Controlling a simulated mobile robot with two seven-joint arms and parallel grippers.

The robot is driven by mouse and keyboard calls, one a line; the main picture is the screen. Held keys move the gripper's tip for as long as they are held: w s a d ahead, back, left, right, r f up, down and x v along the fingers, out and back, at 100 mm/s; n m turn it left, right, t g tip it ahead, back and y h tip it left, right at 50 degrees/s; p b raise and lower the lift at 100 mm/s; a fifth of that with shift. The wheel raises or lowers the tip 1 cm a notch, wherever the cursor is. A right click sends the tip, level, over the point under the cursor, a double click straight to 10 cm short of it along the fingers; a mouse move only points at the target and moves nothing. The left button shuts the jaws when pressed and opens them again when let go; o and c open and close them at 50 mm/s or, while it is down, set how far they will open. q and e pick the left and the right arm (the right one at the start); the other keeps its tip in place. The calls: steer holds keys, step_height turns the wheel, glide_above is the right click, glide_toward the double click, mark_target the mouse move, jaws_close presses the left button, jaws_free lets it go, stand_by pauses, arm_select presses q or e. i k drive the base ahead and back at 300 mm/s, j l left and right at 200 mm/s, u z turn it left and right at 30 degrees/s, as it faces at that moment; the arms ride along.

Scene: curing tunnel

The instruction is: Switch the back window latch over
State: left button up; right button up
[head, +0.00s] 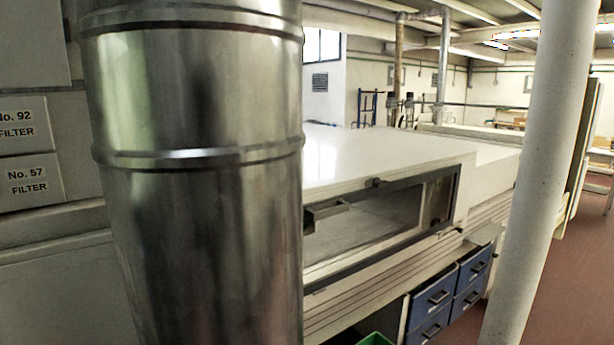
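A long glazed window (385,218) in a dark frame is set in the side of the white curing tunnel (390,150). A small dark knob or catch (375,182) sits on its top edge. A metal bracket or handle (328,209) sticks out at its left end, partly cut off by the big duct. Another small dark fitting (459,229) is at the lower right. I cannot tell which of these, if any, is the back window latch, or how it is set. Neither of my grippers is in view.
A large shiny metal duct (195,190) stands close in front, hiding much of the left side. A pale round column (545,170) stands at right. Blue drawers (432,298) and a green bin (374,340) are below the tunnel. The red-brown floor (570,290) is open at right.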

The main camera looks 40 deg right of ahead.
mark_target(376, 182)
steer(key=z, duration=1.6)
steer(key=k+l, duration=0.05)
